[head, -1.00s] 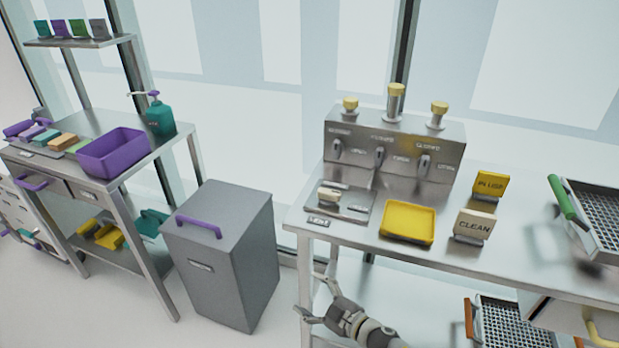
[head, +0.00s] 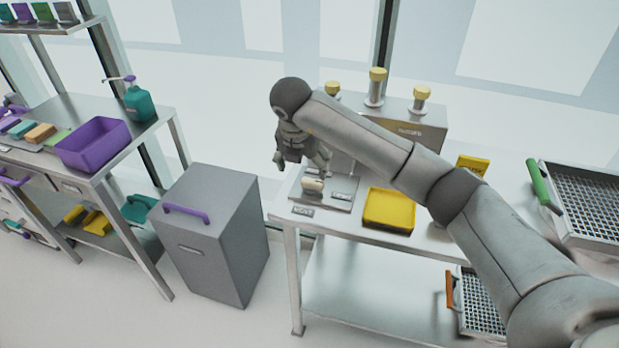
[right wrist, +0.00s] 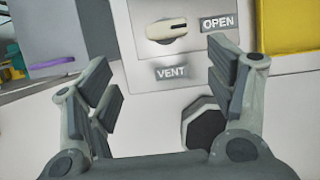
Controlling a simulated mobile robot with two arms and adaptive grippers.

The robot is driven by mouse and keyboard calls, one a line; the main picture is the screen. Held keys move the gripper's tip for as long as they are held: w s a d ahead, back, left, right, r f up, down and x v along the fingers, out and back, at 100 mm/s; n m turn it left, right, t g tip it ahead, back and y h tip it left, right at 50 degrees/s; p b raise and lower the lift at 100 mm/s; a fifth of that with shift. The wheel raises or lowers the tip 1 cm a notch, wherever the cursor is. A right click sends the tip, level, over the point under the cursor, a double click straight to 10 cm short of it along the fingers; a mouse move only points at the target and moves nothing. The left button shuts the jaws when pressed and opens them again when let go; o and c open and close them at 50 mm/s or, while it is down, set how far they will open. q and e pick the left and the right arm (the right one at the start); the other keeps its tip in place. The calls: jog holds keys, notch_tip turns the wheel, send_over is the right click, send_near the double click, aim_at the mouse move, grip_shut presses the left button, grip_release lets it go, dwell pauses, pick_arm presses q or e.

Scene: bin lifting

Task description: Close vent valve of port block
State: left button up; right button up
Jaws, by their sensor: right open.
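The vent valve's cream lever (right wrist: 167,29) lies across its round base and points right toward an OPEN label (right wrist: 217,22); a VENT label (right wrist: 171,72) is below it. In the head view the lever (head: 313,185) sits on a flat plate (head: 335,195) at the table's left end. The metal port block (head: 425,133) with yellow-capped posts stands behind, partly hidden by my right arm. My right gripper (head: 302,167) points down above the valve, open and empty. In the right wrist view its spread fingers (right wrist: 160,65) are apart from the lever. My left gripper is not visible.
A yellow tray (head: 389,210) is right of the valve plate, under my right forearm. A grey bin (head: 212,235) with a purple handle stands left of the table. A mesh basket (head: 595,205) is at the right. A purple tub (head: 93,145) is on the left table.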

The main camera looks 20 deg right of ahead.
aim_at(312, 181)
jog(key=p+x, duration=0.1)
jog(key=x, duration=0.2)
jog(key=d+p+x, duration=0.1)
jog(key=x, duration=0.3)
jog(key=p+x, duration=0.1)
jog(key=x, duration=0.2)
jog(key=shift+w+d+f, duration=0.1)
jog(key=shift+w+d, duration=0.15)
jog(key=c, duration=1)
jog(key=shift+h, duration=0.3)
